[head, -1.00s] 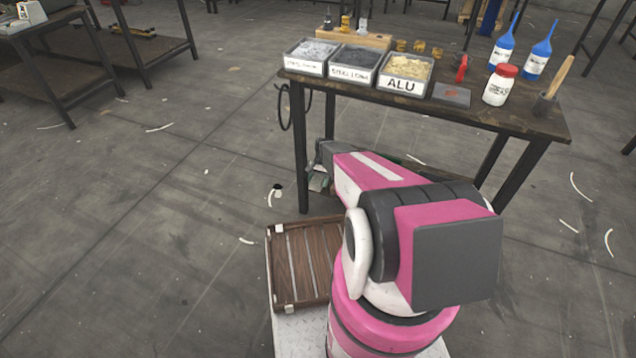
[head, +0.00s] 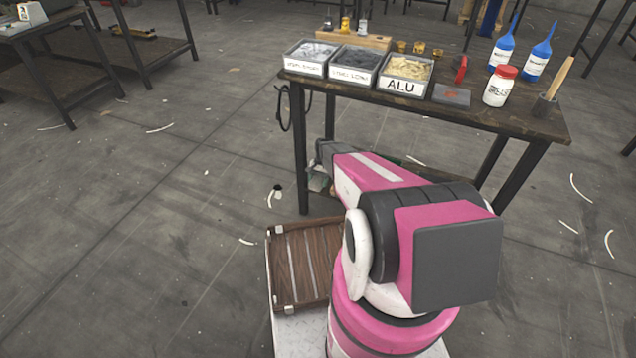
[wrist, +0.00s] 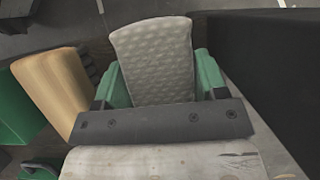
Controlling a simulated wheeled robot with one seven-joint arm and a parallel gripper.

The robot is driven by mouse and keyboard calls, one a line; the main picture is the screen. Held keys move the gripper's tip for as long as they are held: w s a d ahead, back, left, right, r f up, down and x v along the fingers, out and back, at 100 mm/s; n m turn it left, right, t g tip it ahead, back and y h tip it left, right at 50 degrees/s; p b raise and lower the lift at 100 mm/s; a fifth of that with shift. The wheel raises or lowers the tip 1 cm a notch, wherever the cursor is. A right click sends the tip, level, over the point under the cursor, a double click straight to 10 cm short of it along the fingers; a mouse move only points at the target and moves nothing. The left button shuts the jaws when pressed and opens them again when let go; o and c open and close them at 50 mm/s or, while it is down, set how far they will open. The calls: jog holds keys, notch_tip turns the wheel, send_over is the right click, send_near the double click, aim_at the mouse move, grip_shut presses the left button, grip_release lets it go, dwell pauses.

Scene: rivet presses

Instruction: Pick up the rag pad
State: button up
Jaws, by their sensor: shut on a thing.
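The rag pad (wrist: 152,45) is a pale grey, dimpled pad in the wrist view. It stands up between the two green fingertips of my gripper (wrist: 160,78), one on each side of it, and the gripper is shut on it. The dark bar of the gripper covers the pad's lower edge. In the head view my arm reaches down beside the left front leg of the workbench. The gripper is mostly hidden there behind my arm, and the pad cannot be made out clearly.
The workbench (head: 530,118) carries labelled bins, including an ALU bin (head: 405,80), blue bottles and a red-lidded jar (head: 499,88). A brown slatted crate (head: 305,262) sits near my base. In the wrist view a tan block (wrist: 50,85) and green parts (wrist: 18,112) lie left of the pad.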

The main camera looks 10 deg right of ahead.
aim_at(317, 180)
jog(key=shift+r, duration=0.45)
notch_tip(317, 180, up, 2)
jog(key=shift+s+r, duration=0.1)
jog(key=shift+r, duration=0.1)
jog(key=w+d, duration=0.3)
jog(key=w, duration=0.1)
jog(key=w+d, duration=0.3)
jog(key=w, duration=0.2)
jog(key=w+d, duration=0.3)
jog(key=w, duration=0.2)
jog(key=shift+w+d, duration=0.5)
jog(key=shift+w, duration=0.1)
jog(key=shift+o, duration=0.7)
jog(key=shift+s, duration=0.1)
jog(key=shift+c, duration=0.2)
